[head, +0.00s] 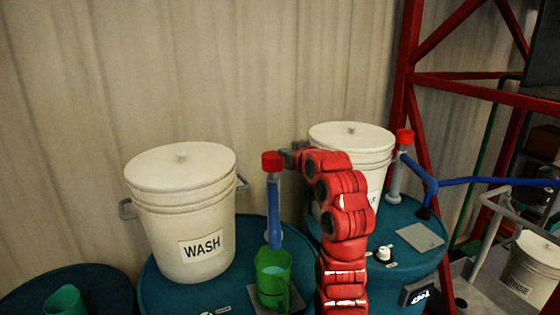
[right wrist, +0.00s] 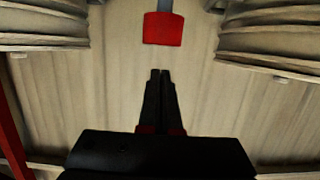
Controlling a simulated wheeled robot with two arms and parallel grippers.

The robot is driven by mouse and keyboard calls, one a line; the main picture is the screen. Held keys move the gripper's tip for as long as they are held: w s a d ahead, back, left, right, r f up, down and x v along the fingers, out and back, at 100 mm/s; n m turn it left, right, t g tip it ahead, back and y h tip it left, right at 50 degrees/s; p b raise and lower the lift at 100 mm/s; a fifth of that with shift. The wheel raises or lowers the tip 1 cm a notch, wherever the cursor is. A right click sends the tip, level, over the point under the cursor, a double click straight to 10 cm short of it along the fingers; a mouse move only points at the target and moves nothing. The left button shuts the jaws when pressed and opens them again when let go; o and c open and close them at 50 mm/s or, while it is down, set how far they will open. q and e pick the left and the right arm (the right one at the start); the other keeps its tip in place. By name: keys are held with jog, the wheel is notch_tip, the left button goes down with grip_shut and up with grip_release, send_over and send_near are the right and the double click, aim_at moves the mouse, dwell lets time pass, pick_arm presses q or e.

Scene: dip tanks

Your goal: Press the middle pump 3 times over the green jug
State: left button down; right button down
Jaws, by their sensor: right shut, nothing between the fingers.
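A pump with a red top (head: 272,162) and a blue lower part stands upright on the blue drum, right of the WASH bucket. The green jug (head: 272,290) stands in front of the pump's foot on a grey plate; its inside shows a paler surface. My right gripper (head: 285,158) is shut and empty, just right of the red top at about its height. In the right wrist view the shut fingers (right wrist: 160,72) point toward the red top (right wrist: 162,28), with a gap between them in the picture. My left gripper is not in view.
The white WASH bucket (head: 190,215) stands left of the pump. A second white bucket (head: 350,135) stands behind my right arm. Another red-topped pump (head: 404,138) with a blue pipe is to the right. A green vessel (head: 65,300) sits lower left. A red frame (head: 410,60) rises at right.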

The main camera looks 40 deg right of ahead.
jog(key=shift+v, duration=1.2)
notch_tip(320, 180, up, 4)
jog(key=shift+a+f+p, duration=0.2)
jog(key=shift+f+p, duration=0.05)
jog(key=shift+p, duration=0.15)
jog(key=shift+w, duration=0.1)
